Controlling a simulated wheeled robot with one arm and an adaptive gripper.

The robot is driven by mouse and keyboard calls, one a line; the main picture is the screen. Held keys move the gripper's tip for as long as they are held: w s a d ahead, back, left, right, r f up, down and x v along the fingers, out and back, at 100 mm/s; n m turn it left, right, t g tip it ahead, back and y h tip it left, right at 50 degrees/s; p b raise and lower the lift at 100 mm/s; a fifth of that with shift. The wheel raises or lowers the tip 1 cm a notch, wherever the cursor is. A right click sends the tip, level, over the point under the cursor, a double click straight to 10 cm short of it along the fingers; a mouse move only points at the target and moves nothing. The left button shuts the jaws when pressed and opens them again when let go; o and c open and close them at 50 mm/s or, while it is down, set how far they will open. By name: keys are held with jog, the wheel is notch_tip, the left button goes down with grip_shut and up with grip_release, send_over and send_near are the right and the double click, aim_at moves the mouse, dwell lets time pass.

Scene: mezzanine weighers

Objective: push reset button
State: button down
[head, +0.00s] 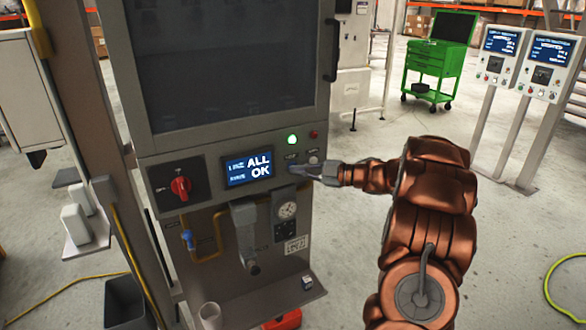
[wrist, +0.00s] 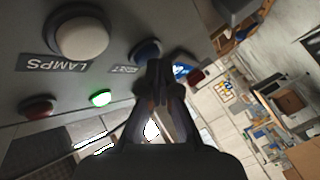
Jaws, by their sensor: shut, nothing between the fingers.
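The blue reset button (wrist: 146,49), beside a RESET label (wrist: 125,69), is on the grey control panel (head: 215,205). In the wrist view the fingertips cover part of it. My gripper (head: 322,174) is shut and empty, with its tips close to the panel's right-hand buttons. Its closed tips (wrist: 158,68) overlap the blue button's edge in the wrist view; I cannot tell whether they touch it.
A red rotary switch (head: 181,187) is on the panel's left. A gauge (head: 287,210) and pipework are below. A green tool cart (head: 437,62) stands behind.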

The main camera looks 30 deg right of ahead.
jog(key=shift+s+b, duration=0.3)
jog(key=shift+s, duration=0.35)
jog(key=shift+s+a+b, duration=0.15)
jog(key=shift+s+b, duration=0.5)
jog(key=shift+s, duration=0.6)
jog(key=shift+s+a+b, duration=0.1)
jog(key=shift+s+b, duration=0.5)
jog(key=shift+s, duration=0.65)
